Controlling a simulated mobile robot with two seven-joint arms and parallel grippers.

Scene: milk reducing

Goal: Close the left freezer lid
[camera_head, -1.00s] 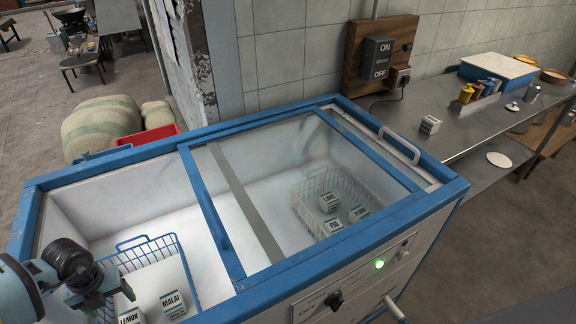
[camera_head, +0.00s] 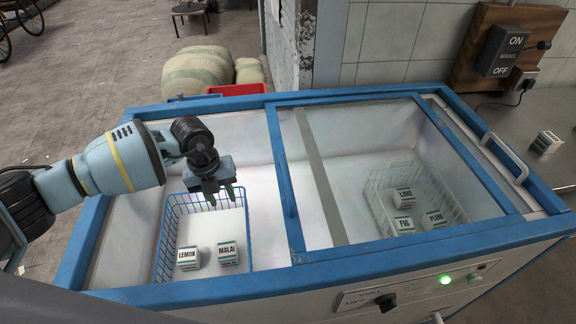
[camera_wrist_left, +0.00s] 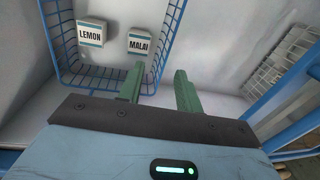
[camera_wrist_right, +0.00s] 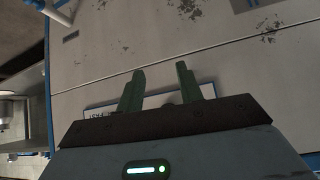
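The blue-framed glass lid (camera_head: 284,185) lies over the right half of the chest freezer (camera_head: 190,299), with its left bar near the middle. A grey strip (camera_head: 319,178) shows beneath the glass. The left half is uncovered. My left gripper (camera_head: 213,202) is open and empty, over the blue wire basket in that half, left of the lid's bar and apart from it. Its two green fingers (camera_wrist_left: 158,84) are spread in the left wrist view. My right gripper (camera_wrist_right: 159,82) is open and empty, in front of a scuffed pale panel; it is not visible in the head view.
The blue basket (camera_head: 161,240) holds the LEMON (camera_head: 187,258) and MALAI (camera_head: 228,254) boxes. A white basket (camera_head: 455,190) with several boxes sits under the glass. A white handle (camera_head: 505,158) is at the right end. Sacks (camera_head: 197,75) and a red crate (camera_head: 237,89) stand behind.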

